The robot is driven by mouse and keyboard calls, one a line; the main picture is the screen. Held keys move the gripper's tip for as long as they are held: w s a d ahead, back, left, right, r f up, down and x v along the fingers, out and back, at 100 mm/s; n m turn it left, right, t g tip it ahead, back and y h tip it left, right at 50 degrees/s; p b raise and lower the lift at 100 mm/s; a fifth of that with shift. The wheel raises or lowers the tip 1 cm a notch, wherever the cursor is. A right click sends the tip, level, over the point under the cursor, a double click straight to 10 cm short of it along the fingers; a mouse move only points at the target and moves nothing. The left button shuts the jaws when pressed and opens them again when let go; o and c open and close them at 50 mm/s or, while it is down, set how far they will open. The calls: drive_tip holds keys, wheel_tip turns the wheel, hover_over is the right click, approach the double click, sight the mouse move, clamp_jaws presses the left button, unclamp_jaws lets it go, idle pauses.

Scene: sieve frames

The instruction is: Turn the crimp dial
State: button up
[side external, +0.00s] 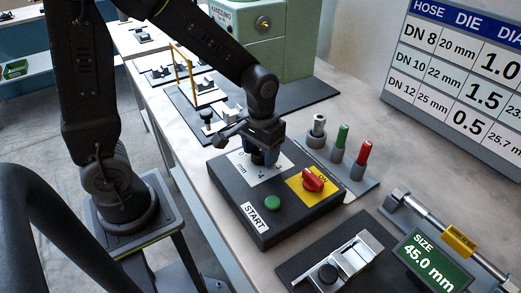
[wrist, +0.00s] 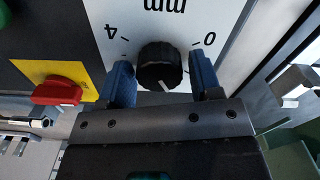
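The crimp dial (wrist: 160,66) is a black ribbed knob on a white plate (wrist: 196,20) marked "mm", with 4 and 0 at the two ends of its scale. A white pointer mark shows on the dial's lower edge in the wrist view. My gripper (wrist: 162,74) has its two blue fingers on either side of the dial, with narrow gaps visible, so it looks open around it. In the side external view my gripper (side external: 265,152) points down over the plate on the dark control box (side external: 228,190) and largely hides the dial.
A red switch (side external: 313,179) on a yellow plate and a green START button (side external: 272,202) sit on the same box. Upright coloured pegs (side external: 341,139) stand behind it. A display (side external: 432,261) reads 45.0 mm. A chart of hose dies (side external: 460,75) stands behind.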

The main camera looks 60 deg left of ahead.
sight(260, 151)
drive_tip(key=shift+o, duration=0.9)
wheel_tip(260, 151, up, 14)
drive_tip(key=shift+f, duration=0.1)
drive_tip(key=s+r+m+t, duration=0.1)
drive_tip(key=s+m+t, duration=0.2)
drive_tip(key=s, duration=0.7)
drive_tip(key=shift+s+a+t, duration=0.2)
drive_tip(key=shift+a+t, duration=0.05)
drive_tip(key=shift+t, duration=1.05)
